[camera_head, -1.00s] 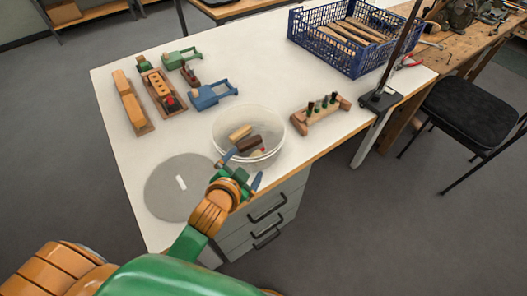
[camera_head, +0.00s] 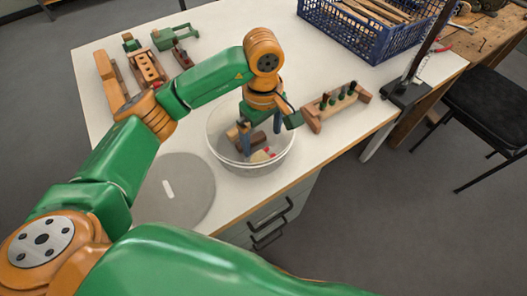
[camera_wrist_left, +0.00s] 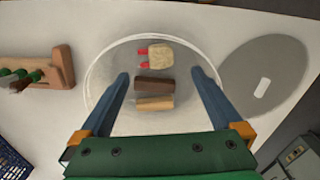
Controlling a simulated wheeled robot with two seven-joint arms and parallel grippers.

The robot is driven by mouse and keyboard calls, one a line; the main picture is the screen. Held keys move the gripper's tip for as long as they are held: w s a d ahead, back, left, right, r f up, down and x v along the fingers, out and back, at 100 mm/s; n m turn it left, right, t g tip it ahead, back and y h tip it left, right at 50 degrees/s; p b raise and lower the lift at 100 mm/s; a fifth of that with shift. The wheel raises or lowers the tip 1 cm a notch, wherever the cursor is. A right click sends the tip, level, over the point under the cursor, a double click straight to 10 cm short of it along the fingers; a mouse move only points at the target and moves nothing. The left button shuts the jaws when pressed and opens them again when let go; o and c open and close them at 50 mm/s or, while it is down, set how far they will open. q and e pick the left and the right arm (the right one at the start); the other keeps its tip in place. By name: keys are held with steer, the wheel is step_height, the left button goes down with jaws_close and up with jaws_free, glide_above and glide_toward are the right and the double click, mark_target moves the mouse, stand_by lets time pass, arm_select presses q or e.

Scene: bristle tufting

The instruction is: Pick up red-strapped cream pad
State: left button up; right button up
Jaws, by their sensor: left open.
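The cream pad (camera_head: 262,156) with red strap ends lies in a clear round bowl (camera_head: 217,158). In the left wrist view the pad (camera_wrist_left: 160,56) is near the far side of the bowl, its red ends pointing left. My left gripper (camera_head: 261,138) points down over the bowl, its two blue fingers apart and nothing between them. In the left wrist view the left gripper (camera_wrist_left: 160,76) has its fingertips on either side of the bowl's middle, short of the pad. My right gripper is not in view.
A dark brown block (camera_wrist_left: 154,84) and a light wood block (camera_wrist_left: 155,103) lie beside the pad. A wooden rack (camera_head: 336,105) stands right of the bowl, a grey disc (camera_head: 185,205) left. A blue crate (camera_head: 345,35) and wooden fixtures (camera_head: 113,85) sit farther back.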

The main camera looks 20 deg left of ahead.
mark_target(264, 156)
arm_select(q)
steer(key=w+f, duration=0.1)
steer(key=w+f+b, duration=0.1)
steer(key=shift+w+a+f, duration=0.1)
steer(key=shift+a+f, duration=0.1)
steer(key=shift+f, duration=0.2)
steer(key=shift+s+f, duration=0.2)
steer(key=shift+s, duration=0.2)
step_height(264, 156, down, 6)
steer(key=shift+r+p, duration=0.15)
steer(key=shift+p, duration=0.9)
steer(key=shift+w+f, duration=0.15)
steer(key=shift+f, duration=0.2)
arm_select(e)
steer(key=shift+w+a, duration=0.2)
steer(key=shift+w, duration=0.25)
arm_select(q)
steer(key=shift+d, duration=0.1)
steer(key=c, duration=0.4)
steer(key=shift+r, duration=0.1)
steer(key=c, duration=0.9)
